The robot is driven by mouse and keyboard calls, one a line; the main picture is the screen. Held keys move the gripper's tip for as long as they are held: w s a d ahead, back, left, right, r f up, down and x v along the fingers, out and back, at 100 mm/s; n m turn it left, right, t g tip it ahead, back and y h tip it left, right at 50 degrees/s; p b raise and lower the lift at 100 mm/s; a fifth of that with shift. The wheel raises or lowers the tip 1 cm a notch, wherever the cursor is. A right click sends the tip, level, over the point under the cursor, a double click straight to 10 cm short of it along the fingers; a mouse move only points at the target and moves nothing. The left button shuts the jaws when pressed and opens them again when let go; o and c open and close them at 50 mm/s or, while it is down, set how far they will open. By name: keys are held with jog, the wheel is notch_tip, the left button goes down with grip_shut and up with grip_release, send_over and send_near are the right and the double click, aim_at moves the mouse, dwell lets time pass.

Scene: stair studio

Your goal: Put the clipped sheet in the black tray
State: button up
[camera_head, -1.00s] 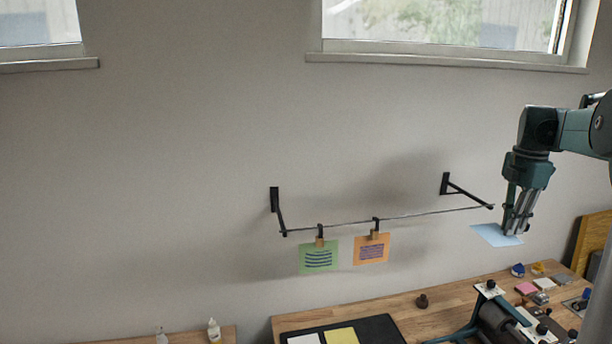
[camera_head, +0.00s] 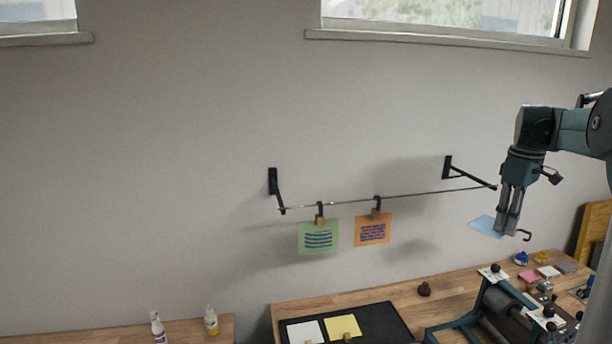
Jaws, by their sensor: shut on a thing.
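My gripper (camera_head: 506,231) is shut at the right, with a light blue sheet (camera_head: 484,226) at its fingertips, sticking out to the left and partly hidden by the fingers. A dark hook (camera_head: 526,235) shows to the right of the fingertips; what it joins is hidden. The black tray (camera_head: 393,321) lies on the bench below and to the left of my gripper, cut off by the frame's lower edge. It bears a white sheet (camera_head: 305,331) and a yellow sheet (camera_head: 342,325). The gripper is high above the bench, apart from the tray.
A thin rail (camera_head: 420,194) on wall brackets carries a green sheet (camera_head: 318,239) and an orange sheet (camera_head: 373,230) on clips. A roller press (camera_head: 506,303) stands right of the tray.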

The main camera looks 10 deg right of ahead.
notch_tip(320, 180, down, 4)
jog(key=m+b, duration=0.3)
jog(key=m, duration=0.3)
jog(key=shift+w+a+m, duration=0.1)
jog(key=shift+m, duration=0.2)
notch_tip(320, 180, down, 3)
jog(key=m+b, duration=0.3)
jog(key=m, duration=0.2)
jog(key=shift+w+a+r, duration=0.1)
jog(key=shift+r, duration=0.05)
jog(key=w+a+f+n+p, duration=0.1)
jog(key=w+f, duration=0.3)
jog(key=f, duration=0.6)
jog(key=w+a+f+n+p, duration=0.1)
jog(key=w+f+n, duration=0.3)
jog(key=f, duration=0.6)
jog(key=w+a+f+n+p, duration=0.1)
jog(key=w+a+f+n, duration=0.1)
jog(key=f, duration=0.8)
jog(key=shift+w+a+p, duration=0.35)
jog(key=shift+w+a, duration=0.5)
jog(key=shift+w, duration=0.15)
